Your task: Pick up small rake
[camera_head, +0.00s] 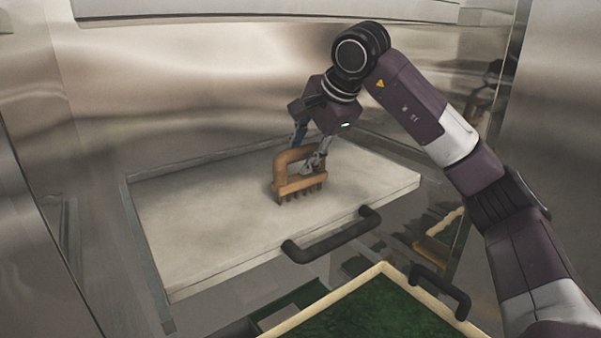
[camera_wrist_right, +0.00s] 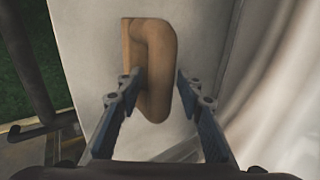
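The small rake (camera_head: 300,183) is brown with an arched handle and short tines. It stands upright, tines down, on the pale board (camera_head: 210,215) in the head view. My right gripper (camera_head: 309,160) is at its handle from above. In the right wrist view the rake's handle (camera_wrist_right: 157,75) lies between the spread fingers of the right gripper (camera_wrist_right: 162,92). The left finger overlaps or touches the handle, and a gap shows between the handle and the right finger. The tines are hidden in the wrist view. My left gripper is in neither view.
The board has a black bar handle (camera_head: 332,235) along its front edge. Below it is a pale-rimmed tray (camera_head: 312,313) with a green inside, with another black handle (camera_head: 440,290) nearby. Shiny metal walls (camera_head: 190,85) enclose the back and sides. Much of the board is bare.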

